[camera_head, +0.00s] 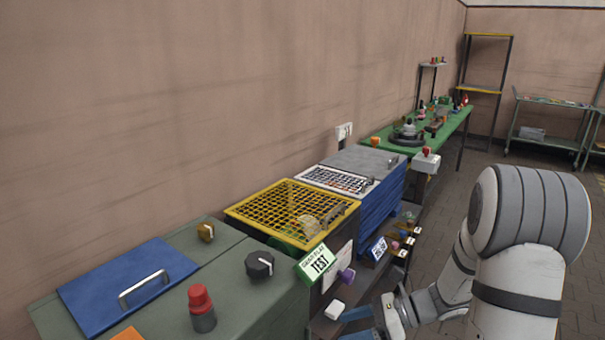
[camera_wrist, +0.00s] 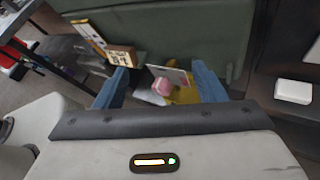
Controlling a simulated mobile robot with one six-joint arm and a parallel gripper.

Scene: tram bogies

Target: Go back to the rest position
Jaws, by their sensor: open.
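My gripper (camera_head: 352,324) is at the lower middle of the head view, in front of the bench fronts, with its blue fingers pointing left. In the wrist view my gripper (camera_wrist: 160,82) has its two blue fingers spread apart, with nothing held between them. Beyond the gap a pink object (camera_wrist: 162,86), a light plate and a yellow patch show; I cannot tell exactly what they are. My arm comes in from the right of the head view.
A bench with a blue lid (camera_head: 125,280), a red-topped knob (camera_head: 202,308) and a green TEST sign (camera_head: 316,262) stands left of the gripper. A yellow grid (camera_head: 290,213) and a green table (camera_head: 440,128) lie farther back.

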